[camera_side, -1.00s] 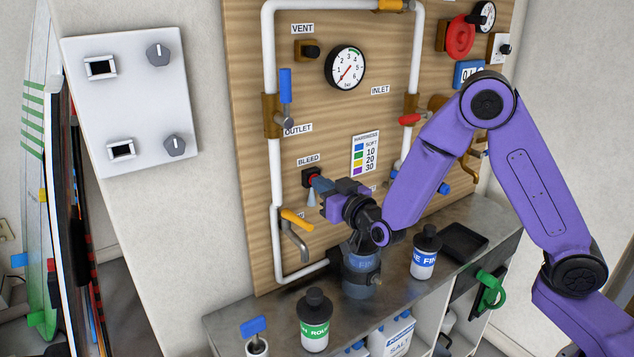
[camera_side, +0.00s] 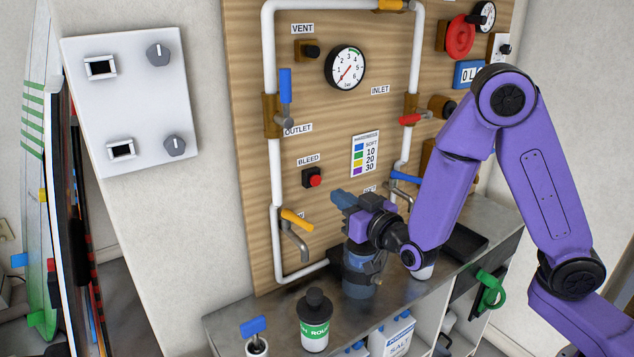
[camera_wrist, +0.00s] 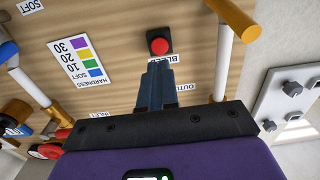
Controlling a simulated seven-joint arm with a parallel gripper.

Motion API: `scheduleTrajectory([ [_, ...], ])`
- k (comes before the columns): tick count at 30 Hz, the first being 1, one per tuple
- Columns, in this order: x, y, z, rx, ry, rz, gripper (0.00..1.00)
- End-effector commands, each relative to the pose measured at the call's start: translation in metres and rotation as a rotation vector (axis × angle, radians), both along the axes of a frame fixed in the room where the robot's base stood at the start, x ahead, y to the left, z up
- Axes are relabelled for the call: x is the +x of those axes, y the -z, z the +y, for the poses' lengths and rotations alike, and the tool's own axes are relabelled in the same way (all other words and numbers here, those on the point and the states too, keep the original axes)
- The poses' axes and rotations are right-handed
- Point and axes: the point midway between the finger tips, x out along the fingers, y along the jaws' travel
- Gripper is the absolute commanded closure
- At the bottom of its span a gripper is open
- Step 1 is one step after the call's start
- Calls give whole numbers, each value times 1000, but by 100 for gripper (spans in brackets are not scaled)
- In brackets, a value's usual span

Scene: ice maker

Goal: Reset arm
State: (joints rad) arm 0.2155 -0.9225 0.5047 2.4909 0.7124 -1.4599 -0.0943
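My gripper (camera_side: 340,198) is in front of the wooden panel, below and to the right of the red bleed button (camera_side: 315,180), and apart from it. Its blue fingers (camera_wrist: 157,84) are together and hold nothing that I can see. In the wrist view the red button (camera_wrist: 159,46) shows just beyond the fingertips, and the picture is upside down. My purple arm is bent, with its elbow high at the right.
A blue-grey filter housing (camera_side: 361,273) stands below my gripper. A bottle (camera_side: 314,320) stands on the bench's front left. Another bottle (camera_side: 423,272) is mostly hidden behind my arm. A yellow-handled tap (camera_side: 297,218), white pipes and a gauge (camera_side: 345,67) are on the panel.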

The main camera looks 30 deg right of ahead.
Motion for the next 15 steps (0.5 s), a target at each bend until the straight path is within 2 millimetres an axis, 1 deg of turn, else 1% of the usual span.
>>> scheduleTrajectory([
  [8, 0, 1, 2, 2, -13, 18, 100],
  [12, -6, 7, 14, 11, -88, 110, 100],
  [15, -17, 14, 29, 11, -180, 215, 100],
])
